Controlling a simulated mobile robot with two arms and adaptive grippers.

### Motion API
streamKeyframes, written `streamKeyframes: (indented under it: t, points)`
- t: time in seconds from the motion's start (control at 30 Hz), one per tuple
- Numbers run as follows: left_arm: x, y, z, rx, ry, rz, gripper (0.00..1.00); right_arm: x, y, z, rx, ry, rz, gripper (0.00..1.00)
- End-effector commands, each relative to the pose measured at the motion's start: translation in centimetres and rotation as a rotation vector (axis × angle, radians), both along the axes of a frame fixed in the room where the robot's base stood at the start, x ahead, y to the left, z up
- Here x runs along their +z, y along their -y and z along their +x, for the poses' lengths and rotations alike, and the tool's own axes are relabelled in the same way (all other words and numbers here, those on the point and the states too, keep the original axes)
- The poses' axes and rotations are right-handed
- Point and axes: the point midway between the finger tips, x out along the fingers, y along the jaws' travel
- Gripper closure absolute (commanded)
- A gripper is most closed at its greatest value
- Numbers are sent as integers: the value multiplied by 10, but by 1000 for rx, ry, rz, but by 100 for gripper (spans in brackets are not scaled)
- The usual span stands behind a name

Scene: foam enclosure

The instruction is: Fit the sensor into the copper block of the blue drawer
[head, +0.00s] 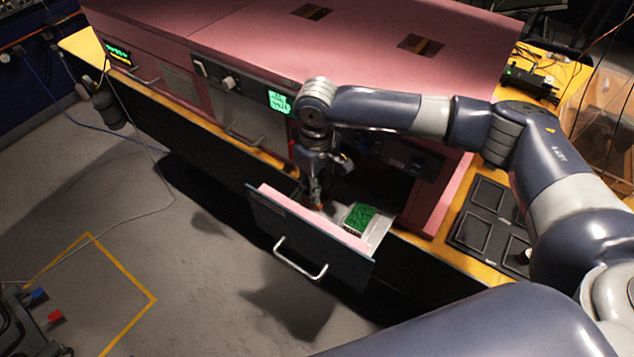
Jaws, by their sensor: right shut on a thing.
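The blue drawer (300,240) is pulled open from the pink enclosure. It has a dark blue-grey front with a silver handle (300,260). A green circuit board (361,217) lies inside, on the drawer's light floor. My right gripper (318,198) reaches down over the left part of the drawer, behind the front panel. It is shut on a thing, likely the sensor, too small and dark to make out. A small reddish spot shows at its fingertips; I cannot tell whether this is the copper block. My left gripper is not in view.
The pink enclosure (260,35) stands on a yellow bench, with a lit green screen (279,102) left of my right wrist. A black tray with square recesses (485,215) lies right of the drawer. A cable hangs at left.

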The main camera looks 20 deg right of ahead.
Motion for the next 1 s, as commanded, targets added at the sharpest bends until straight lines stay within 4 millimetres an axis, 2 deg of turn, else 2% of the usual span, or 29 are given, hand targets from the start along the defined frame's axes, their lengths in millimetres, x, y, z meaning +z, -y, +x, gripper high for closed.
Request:
streamKeyframes:
  t: [0.23,0.27,0.3,0.33,0.73,0.87,1.0]
  points:
    - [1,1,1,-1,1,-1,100,-3,0,0,0,0,1,98]
    - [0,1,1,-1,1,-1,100,-3,0,0,0,0,1,70]
    - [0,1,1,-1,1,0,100,-3,0,0,0,0,1,61]
    - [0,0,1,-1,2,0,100,-3,0,0,0,0,1,56]
    - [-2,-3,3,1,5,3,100,1,0,0,1,1,0,56]
    - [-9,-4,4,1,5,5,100,17,-1,1,1,4,2,56]
    - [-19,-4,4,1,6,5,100,47,0,1,0,6,2,56]
